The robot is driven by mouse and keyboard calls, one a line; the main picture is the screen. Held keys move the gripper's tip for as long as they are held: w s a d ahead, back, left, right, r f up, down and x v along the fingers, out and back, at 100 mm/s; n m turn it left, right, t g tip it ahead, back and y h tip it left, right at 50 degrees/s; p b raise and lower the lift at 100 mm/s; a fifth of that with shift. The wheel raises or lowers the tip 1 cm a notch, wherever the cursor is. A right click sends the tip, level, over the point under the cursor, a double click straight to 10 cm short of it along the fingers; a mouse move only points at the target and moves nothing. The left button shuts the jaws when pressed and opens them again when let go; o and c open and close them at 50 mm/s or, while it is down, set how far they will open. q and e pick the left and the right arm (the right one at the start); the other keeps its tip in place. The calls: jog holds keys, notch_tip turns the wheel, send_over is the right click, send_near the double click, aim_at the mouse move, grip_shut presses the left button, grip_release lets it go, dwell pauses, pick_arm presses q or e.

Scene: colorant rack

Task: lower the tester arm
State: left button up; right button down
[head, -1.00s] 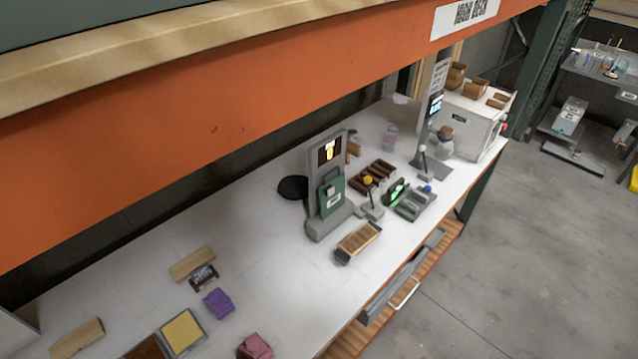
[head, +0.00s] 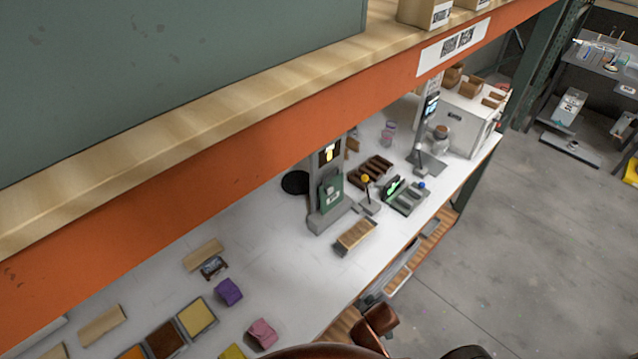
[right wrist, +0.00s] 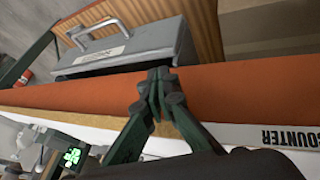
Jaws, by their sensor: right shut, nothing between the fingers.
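A tall grey device (head: 327,180) with a lit display and a green front part stands mid-bench in the head view. A small lever with a yellow knob (head: 365,179) stands beside it. Further back is a second post with a screen (head: 431,106). I cannot tell for sure which part is the tester arm. My right gripper (right wrist: 158,82) is shut and empty in the right wrist view, in front of the orange beam (right wrist: 240,85). It touches nothing that I can make out. My left gripper is not in view.
An orange shelf beam (head: 230,155) crosses above the white bench (head: 275,235). A grey tray with a green display (head: 403,193) and a wooden block (head: 356,235) lie near the devices. A grey box with a handle (right wrist: 125,45) shows in the wrist view.

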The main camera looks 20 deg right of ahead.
notch_tip(320, 180, up, 9)
jog(key=w+d+h+p, duration=0.1)
jog(key=w+d, duration=0.1)
jog(key=n+t+h+p, duration=0.1)
jog(key=n+t+h, duration=0.1)
jog(key=n+t, duration=0.95)
send_near(318, 176)
jog(key=v, duration=0.4)
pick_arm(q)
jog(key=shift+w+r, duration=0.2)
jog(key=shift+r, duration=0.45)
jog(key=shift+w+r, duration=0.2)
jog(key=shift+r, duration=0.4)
pick_arm(e)
jog(key=shift+w+a+r+g, duration=0.1)
jog(key=shift+r+g, duration=0.35)
jog(key=p+x, duration=0.1)
jog(key=x, duration=0.7)
jog(key=shift+w+p, duration=0.2)
jog(key=shift+p, duration=0.1)
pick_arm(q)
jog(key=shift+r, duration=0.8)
pick_arm(e)
jog(key=shift+x, duration=0.85)
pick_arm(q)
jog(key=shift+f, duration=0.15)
pick_arm(e)
jog(key=shift+s+f, duration=0.1)
